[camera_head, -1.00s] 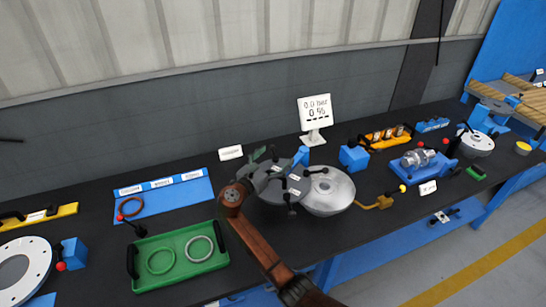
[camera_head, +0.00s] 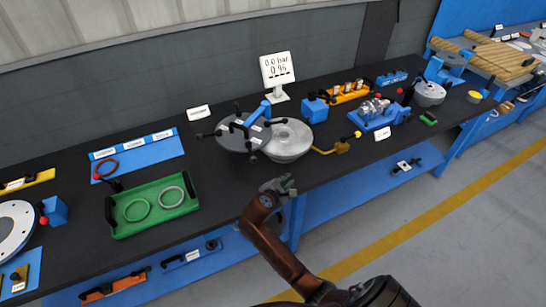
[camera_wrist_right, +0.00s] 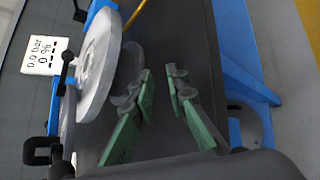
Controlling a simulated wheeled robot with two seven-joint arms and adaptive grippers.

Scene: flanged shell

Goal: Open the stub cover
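The stub cover looks to be the dark grey round plate (camera_head: 232,136) with several black-knobbed handles around its rim, in the head view. It sits level, to the left of the silver flanged shell (camera_head: 291,142), overlapping its left edge in the picture. A blue bracket (camera_head: 256,113) stands at the back of the plate. My right gripper (camera_head: 281,185) is in front of the shell, apart from it, near the bench's front edge. In the right wrist view its green-padded fingers (camera_wrist_right: 161,84) are apart with nothing between them. The shell's pale disc (camera_wrist_right: 98,65) shows left of them. My left gripper is out of view.
A pressure display (camera_head: 278,69) reading 0.0 bar and 0 % stands behind the shell. A green tray (camera_head: 152,221) with two rings lies to the left. A yellow-handled pipe (camera_head: 340,147), a blue block (camera_head: 315,109) and a blue fixture (camera_head: 378,121) are to the right.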

